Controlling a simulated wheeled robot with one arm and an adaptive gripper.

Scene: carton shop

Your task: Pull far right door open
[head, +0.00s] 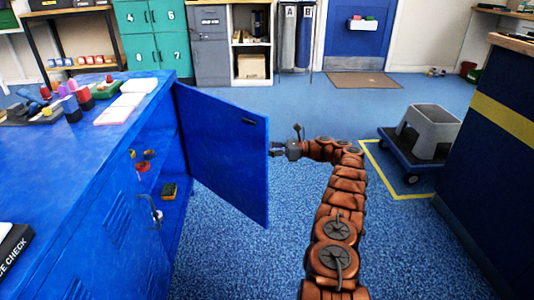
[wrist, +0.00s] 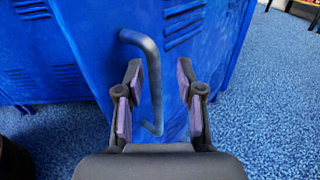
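The far right door (head: 222,150) of the blue cabinet (head: 55,170) stands swung wide open, its inner face toward the head camera. In the wrist view, a grey bar handle (wrist: 155,80) on a blue panel with vent slots shows between the two fingers of my gripper (wrist: 160,98). The fingers are spread apart with gaps to the handle, so it is not gripped. The door's handle is hidden in the head view.
A grey step stool (head: 428,130) on a blue dolly (head: 408,157) stands at right, beside a dark counter (head: 490,150). A sponge (head: 170,190) lies inside the open cabinet. Blue floor (head: 240,265) is clear in front of the door.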

